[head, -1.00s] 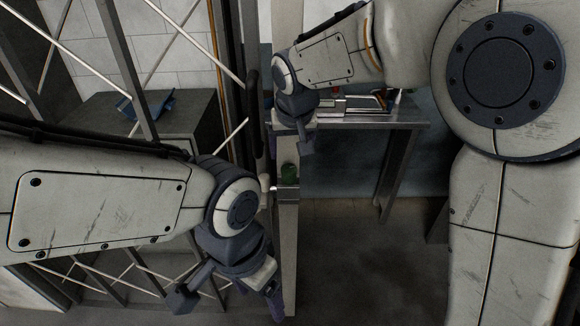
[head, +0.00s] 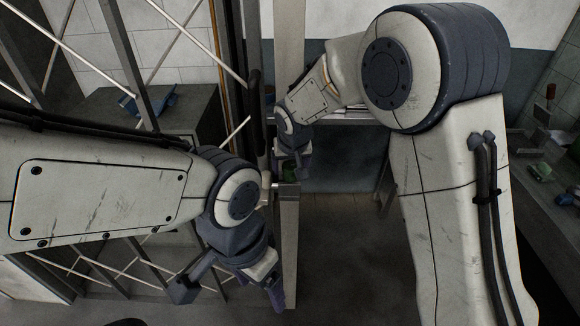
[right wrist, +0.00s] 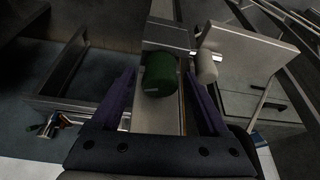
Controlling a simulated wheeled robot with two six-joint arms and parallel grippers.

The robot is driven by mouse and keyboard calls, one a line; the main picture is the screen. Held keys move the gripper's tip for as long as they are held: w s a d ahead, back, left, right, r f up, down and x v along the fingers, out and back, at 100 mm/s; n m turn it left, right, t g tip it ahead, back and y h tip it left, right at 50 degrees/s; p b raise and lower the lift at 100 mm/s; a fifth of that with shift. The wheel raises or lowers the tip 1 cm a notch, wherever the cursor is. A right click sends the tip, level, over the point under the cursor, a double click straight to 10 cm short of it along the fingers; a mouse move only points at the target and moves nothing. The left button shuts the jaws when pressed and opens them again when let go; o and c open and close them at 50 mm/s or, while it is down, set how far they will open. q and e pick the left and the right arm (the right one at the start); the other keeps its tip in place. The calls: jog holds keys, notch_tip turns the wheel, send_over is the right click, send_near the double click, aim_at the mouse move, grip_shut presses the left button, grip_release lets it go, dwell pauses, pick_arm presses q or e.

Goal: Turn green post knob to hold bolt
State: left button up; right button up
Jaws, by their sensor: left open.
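The green post knob (head: 291,168) sits on the pale post (head: 289,235), partly hidden in the head view by my right gripper (head: 292,163). In the right wrist view the knob (right wrist: 158,74) lies between the two purple fingertips of my right gripper (right wrist: 160,76), which is open, with a gap at the right finger. A metal bolt piece (head: 285,186) crosses the post just below the knob. A pale cylindrical handle (right wrist: 206,62) stands beside the knob in the wrist view. My left gripper (head: 230,288) is open and empty, low beside the post.
A barred metal gate (head: 120,60) stands at the left, with a dark vertical handle (head: 254,92) by its edge. A dark cabinet (head: 190,110) with a blue item (head: 155,101) is behind it. A cluttered counter (head: 548,190) is at the right. Floor right of the post is clear.

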grip_shut()
jog(key=m+b, duration=0.1)
jog(key=b, duration=0.1)
jog(key=m+h+b, duration=0.1)
jog(key=m+b, duration=0.1)
jog(key=b, duration=0.1)
jog(key=shift+a+f, duration=0.15)
jog(key=shift+f, duration=0.15)
jog(key=shift+r+m+h+b, duration=0.2)
jog(key=shift+m+h+b, duration=0.15)
jog(key=shift+m, duration=0.35)
jog(key=shift+r, duration=0.1)
jog(key=shift+o, duration=0.6)
grip_release()
